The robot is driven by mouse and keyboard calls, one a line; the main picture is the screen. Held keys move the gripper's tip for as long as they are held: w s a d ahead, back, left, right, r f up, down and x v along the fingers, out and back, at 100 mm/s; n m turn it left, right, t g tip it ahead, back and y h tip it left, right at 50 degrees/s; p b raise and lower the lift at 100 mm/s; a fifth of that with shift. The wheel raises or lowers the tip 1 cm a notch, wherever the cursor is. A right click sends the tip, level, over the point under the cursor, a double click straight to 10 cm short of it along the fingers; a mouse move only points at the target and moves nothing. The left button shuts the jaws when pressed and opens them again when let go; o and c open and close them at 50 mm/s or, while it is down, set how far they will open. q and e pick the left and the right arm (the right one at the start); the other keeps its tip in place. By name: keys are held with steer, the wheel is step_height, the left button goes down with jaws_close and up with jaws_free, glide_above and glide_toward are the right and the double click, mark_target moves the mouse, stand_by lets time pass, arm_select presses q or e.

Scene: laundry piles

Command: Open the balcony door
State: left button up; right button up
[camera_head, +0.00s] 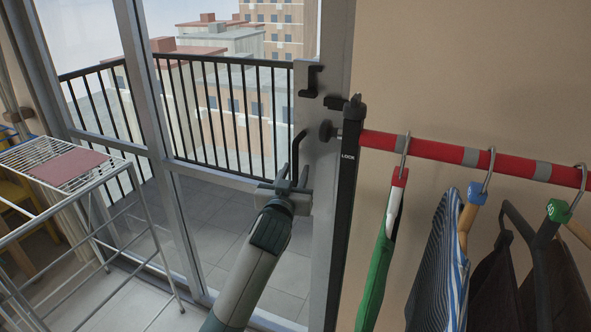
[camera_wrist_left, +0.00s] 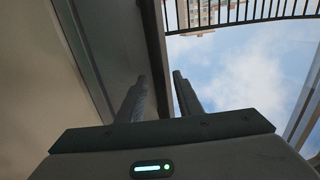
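The balcony door is a glass door with a grey frame (camera_head: 322,180), and it looks closed. A dark curved handle (camera_head: 298,148) is on the frame. A black latch-like fitting (camera_head: 312,80) sits above it. My left gripper (camera_head: 293,172) is just below the handle, close to the frame. In the left wrist view its two fingers (camera_wrist_left: 160,76) point up and stand apart, with no object clearly held between them. Whether a finger touches the handle cannot be told. The right gripper is out of view.
A red clothes rail (camera_head: 445,149) with hanging clothes, among them a green garment (camera_head: 377,270), is at the right on a black post (camera_head: 347,190). A white drying rack (camera_head: 110,195) with a pink cloth (camera_head: 68,167) stands left. Balcony railings (camera_head: 215,110) show beyond the glass.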

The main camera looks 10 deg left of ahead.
arm_select(q)
steer(key=shift+w, duration=0.45)
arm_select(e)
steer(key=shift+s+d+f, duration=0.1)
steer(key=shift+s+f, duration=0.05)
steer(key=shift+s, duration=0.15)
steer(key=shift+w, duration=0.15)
arm_select(q)
jaws_close()
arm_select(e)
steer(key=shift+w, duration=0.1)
